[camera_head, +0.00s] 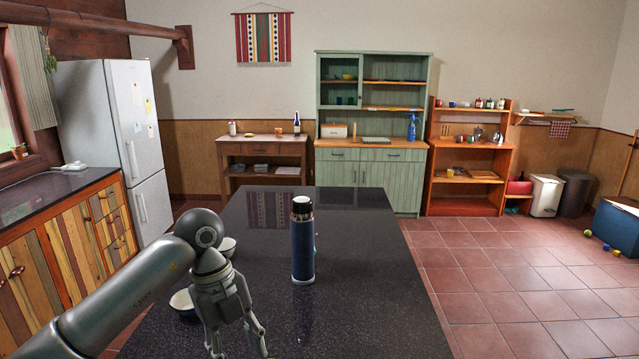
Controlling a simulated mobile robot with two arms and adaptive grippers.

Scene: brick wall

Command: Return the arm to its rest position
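My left arm (130,290) comes in from the lower left and reaches over the dark countertop (350,300). My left gripper (238,350) points down, with its two fingers spread apart and nothing between them. It is to the left of and in front of a tall dark blue bottle (303,245) that stands upright on the counter. The gripper and the bottle appear apart. My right gripper is not in view.
A small bowl (227,246) stands behind the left gripper, and another bowl (181,303) is partly hidden by the arm. The countertop right of the bottle is clear. A side counter (50,195) and a fridge (115,130) stand at the left.

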